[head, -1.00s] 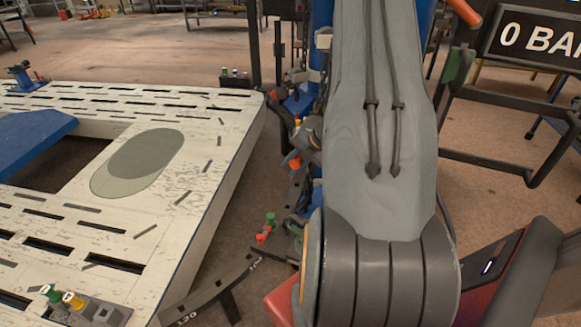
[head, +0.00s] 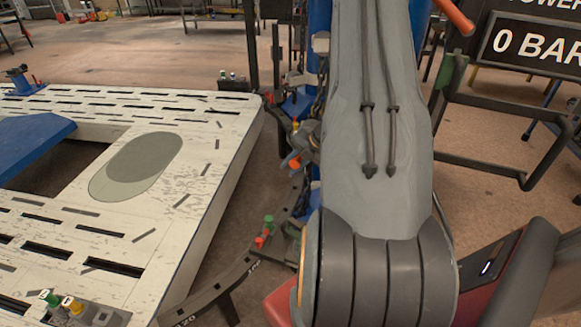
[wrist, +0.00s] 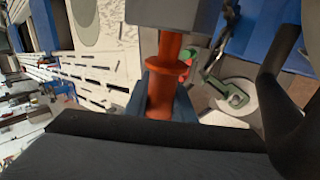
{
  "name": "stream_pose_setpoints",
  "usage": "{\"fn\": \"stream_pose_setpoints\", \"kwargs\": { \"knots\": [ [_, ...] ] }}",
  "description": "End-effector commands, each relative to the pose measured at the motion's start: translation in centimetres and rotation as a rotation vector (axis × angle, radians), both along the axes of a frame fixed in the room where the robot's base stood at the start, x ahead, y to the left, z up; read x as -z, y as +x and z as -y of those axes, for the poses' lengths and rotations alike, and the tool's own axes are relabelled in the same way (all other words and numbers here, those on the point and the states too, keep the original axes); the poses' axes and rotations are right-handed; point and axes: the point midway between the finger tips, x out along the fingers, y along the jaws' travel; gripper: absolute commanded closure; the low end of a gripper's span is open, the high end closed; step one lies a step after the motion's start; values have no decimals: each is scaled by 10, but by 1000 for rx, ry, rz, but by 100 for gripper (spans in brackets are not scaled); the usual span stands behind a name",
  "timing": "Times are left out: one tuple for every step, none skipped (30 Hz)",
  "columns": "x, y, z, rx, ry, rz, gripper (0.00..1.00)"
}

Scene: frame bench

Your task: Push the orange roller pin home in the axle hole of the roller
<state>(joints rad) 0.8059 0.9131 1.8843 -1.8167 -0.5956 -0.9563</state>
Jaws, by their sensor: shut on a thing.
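In the wrist view, the orange roller pin (wrist: 170,52) stands lengthwise in the picture, with a wider collar partway along it. My gripper (wrist: 163,98) is shut on its lower part, with one blue-grey finger on each side. The pin's upper end meets a grey block (wrist: 175,12) at the top edge. I cannot tell whether this block is the roller, or how deep the pin sits in it. The axle hole is not visible. In the head view, my arm fills the middle, and I cannot make out my gripper there.
A pale slotted table (head: 190,225) with an oval grey patch stands at left. A curved dark rail (head: 235,272) runs beside my arm. A dark frame (head: 480,165) and a "0 BAR" display (head: 535,42) are at right. The wrist view shows a round pale disc (wrist: 232,95) right of the pin.

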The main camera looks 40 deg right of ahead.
Motion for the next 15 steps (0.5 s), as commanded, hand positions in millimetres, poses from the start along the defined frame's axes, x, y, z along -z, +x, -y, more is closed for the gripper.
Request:
{"fn": "stream_pose_setpoints", "kwargs": {
  "knots": [
    [-1, 1, 1, 0, 0, 0, 100],
    [-1, 1, 2, -1, 0, 0, 100],
    [-1, 1, 3, 0, 0, 0, 100],
    [-1, 2, 3, 0, 0, 1, 100],
    [-1, 2, 4, 1, 0, 1, 100],
    [-1, 3, 5, 1, 0, 1, 100],
    [-1, 3, 5, 1, 0, 1, 100],
    [-1, 3, 6, 1, 0, 1, 100],
    [-1, 4, 7, 1, 0, 1, 100],
    [-1, 4, 8, 1, 0, 1, 100],
    [-1, 5, 8, 1, 0, 1, 100],
    [-1, 5, 9, 1, 0, 1, 100],
    [-1, 5, 9, 1, 0, 1, 100],
    [-1, 5, 10, 1, 0, 1, 100],
    [-1, 6, 11, 0, 0, 1, 100]
  ]
}}
